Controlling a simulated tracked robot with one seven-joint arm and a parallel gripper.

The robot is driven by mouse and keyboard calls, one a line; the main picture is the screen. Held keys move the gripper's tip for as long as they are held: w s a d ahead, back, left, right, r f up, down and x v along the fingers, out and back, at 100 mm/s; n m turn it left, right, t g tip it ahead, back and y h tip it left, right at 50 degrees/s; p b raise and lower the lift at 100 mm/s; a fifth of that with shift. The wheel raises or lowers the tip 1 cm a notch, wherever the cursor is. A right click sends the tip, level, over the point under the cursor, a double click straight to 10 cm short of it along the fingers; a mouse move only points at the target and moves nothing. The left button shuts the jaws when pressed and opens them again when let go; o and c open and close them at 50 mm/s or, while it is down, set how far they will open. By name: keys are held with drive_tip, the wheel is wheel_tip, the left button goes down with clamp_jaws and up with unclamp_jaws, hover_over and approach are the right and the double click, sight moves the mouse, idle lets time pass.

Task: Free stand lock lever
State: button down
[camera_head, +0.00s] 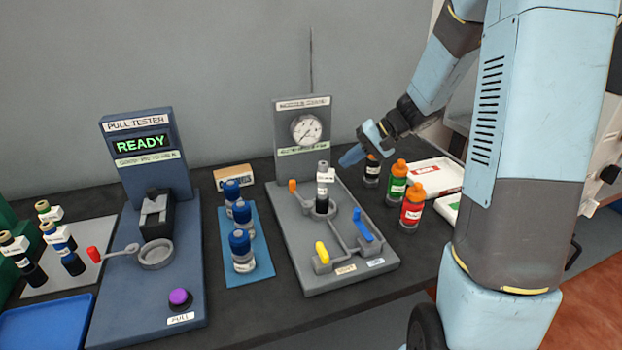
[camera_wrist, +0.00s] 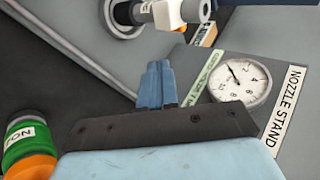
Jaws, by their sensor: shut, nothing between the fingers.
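The grey nozzle stand (camera_head: 300,240) has a back plate with a round gauge (camera_head: 306,129). An upright dark bottle with a white label (camera_head: 322,190) stands in its ring; part of it shows in the wrist view (camera_wrist: 160,12). The stand carries an orange-tipped lever (camera_head: 292,186) left of the bottle, a yellow lever (camera_head: 322,252) and a blue lever (camera_head: 363,225) at the front. I cannot tell which is the lock lever. My gripper (camera_head: 350,156) is shut and empty, right of the gauge plate and above the stand's back right. It touches no lever.
Left are blue-capped bottles on a blue mat (camera_head: 250,268) and the pull tester (camera_head: 150,285) reading READY. The back wall is near.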

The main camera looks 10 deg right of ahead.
idle(0.3)
drive_tip(key=x, duration=1)
drive_tip(key=shift+s, duration=0.1)
drive_tip(key=a, duration=0.3)
drive_tip(key=shift+w, duration=0.35)
drive_tip(key=shift+w+a, duration=0.15)
drive_tip(key=shift+a, duration=0.35)
